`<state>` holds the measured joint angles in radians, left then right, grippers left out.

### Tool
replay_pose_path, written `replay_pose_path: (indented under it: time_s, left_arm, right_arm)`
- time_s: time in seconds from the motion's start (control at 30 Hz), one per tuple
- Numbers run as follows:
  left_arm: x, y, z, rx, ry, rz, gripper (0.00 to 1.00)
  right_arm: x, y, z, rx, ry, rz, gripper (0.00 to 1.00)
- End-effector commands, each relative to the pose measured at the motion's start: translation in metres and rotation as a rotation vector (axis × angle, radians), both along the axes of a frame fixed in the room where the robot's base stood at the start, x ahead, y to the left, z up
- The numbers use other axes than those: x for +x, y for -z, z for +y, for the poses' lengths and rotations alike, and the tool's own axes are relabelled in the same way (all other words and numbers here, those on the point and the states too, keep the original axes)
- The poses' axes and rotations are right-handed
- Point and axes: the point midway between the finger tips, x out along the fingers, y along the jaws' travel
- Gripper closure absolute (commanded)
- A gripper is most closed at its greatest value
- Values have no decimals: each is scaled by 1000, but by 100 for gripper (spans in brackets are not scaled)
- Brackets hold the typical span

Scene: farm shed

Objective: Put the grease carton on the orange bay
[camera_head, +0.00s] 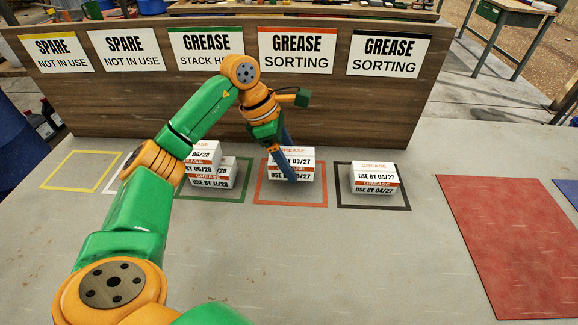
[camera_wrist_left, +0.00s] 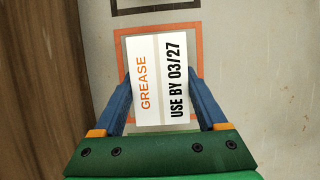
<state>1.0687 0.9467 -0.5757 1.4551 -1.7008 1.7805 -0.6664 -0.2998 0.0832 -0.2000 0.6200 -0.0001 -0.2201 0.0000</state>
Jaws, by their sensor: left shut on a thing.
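A white grease carton marked USE BY 03/27 (camera_head: 302,161) is at the orange bay (camera_head: 263,204), above another grease carton (camera_head: 304,178). Whether the upper carton rests on the lower one or hangs just above it, I cannot tell. My left gripper (camera_head: 289,168) reaches down over the bay, its blue fingers shut on the upper carton. In the left wrist view the held carton (camera_wrist_left: 159,78) lies between both fingers, with the orange outline (camera_wrist_left: 122,50) around it. It hides what is beneath it there. My right gripper is not in view.
The green bay (camera_head: 241,200) left holds several stacked cartons (camera_head: 222,172), partly behind my arm. The black bay (camera_head: 400,207) right holds two stacked cartons (camera_head: 374,175). A yellow bay (camera_head: 80,170) is empty. A wooden panel (camera_head: 340,110) with signs stands behind. A red mat (camera_head: 515,240) lies right.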

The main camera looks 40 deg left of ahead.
Motion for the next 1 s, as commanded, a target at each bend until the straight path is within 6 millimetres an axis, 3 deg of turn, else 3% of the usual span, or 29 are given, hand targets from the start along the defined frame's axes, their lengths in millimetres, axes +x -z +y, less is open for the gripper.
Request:
replay_pose_path:
  time_s: [0.1,0.2,0.53,0.57,0.63,0.87,1.0]
  left_arm:
    - [1,23,2,1,1,6,86]
    - [1,33,1,0,1,3,86]
    - [1,38,1,1,1,1,86]
    - [1,37,1,0,2,2,20]
    - [1,37,1,0,2,2,1]
    - [1,36,1,-1,2,1,0]
    - [0,23,5,1,0,-3,0]
  right_arm:
    - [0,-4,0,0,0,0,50]
    - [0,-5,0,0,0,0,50]
    - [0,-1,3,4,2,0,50]
    - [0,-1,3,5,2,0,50]
    - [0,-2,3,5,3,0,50]
    - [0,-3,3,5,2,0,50]
    - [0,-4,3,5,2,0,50]
